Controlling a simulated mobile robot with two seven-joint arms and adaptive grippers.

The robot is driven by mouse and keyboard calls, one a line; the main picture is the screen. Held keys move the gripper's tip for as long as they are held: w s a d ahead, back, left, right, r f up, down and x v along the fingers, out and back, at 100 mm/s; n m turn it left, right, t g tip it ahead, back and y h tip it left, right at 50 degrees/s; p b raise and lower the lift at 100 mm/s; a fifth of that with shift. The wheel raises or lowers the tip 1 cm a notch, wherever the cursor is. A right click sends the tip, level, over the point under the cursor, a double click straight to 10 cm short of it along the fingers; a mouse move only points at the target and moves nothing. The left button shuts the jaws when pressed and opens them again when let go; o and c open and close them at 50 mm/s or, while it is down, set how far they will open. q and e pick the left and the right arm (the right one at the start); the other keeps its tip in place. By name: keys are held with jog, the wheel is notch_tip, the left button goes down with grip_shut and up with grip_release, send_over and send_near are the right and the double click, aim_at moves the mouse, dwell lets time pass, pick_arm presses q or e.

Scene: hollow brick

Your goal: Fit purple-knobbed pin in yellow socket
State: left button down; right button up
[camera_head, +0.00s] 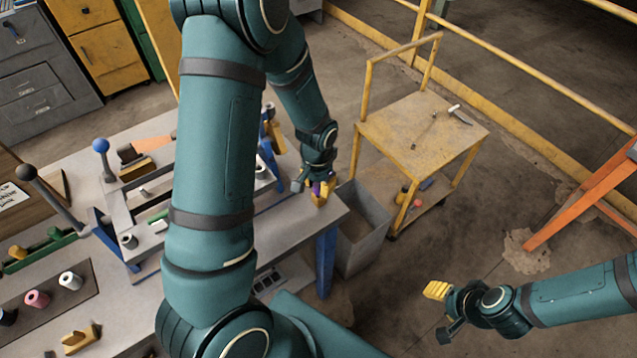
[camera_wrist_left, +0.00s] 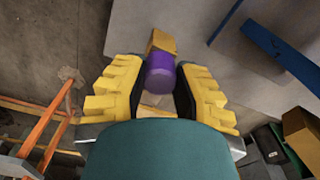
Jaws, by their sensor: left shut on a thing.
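The purple-knobbed pin (camera_wrist_left: 161,77) sits between the two yellow finger pads of my left gripper (camera_wrist_left: 160,92) in the left wrist view, and the gripper is shut on it. A tan-yellow block-like piece (camera_wrist_left: 161,41) shows just beyond the knob; I cannot tell whether it is part of the pin or the yellow socket. In the head view my left gripper (camera_head: 319,188) is over the table's right corner, with a little purple showing between its fingers. My right gripper (camera_head: 441,308) is off to the lower right, over the floor, away from the table; its finger opening is unclear.
The grey table (camera_head: 300,222) carries a blue-framed fixture, levers and colored spools (camera_head: 37,298). A yellow block (camera_head: 80,339) lies at its front left. A grey bin (camera_head: 362,230) stands beside the table's right end, near a yellow cart (camera_head: 425,135) with a hammer.

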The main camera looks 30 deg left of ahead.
pick_arm(q)
jog(key=c, duration=0.7)
grip_release()
jog(key=shift+c, duration=0.2)
notch_tip(320, 180, up, 12)
jog(key=shift+s, duration=0.25)
jog(key=s+d+f+n+h+b, duration=0.1)
jog(key=s+d+f, duration=0.3)
jog(key=d+f, duration=0.4)
jog(key=s+d+f+n+t+h+b, duration=0.1)
jog(key=s+d+f+n+h+b, duration=0.1)
jog(key=d+f, duration=0.7)
notch_tip(320, 180, down, 8)
jog(key=shift+s+d+r+t+h+b, duration=0.1)
jog(key=shift+s+d+t+h+b, duration=0.3)
jog(key=shift+s+b, duration=0.65)
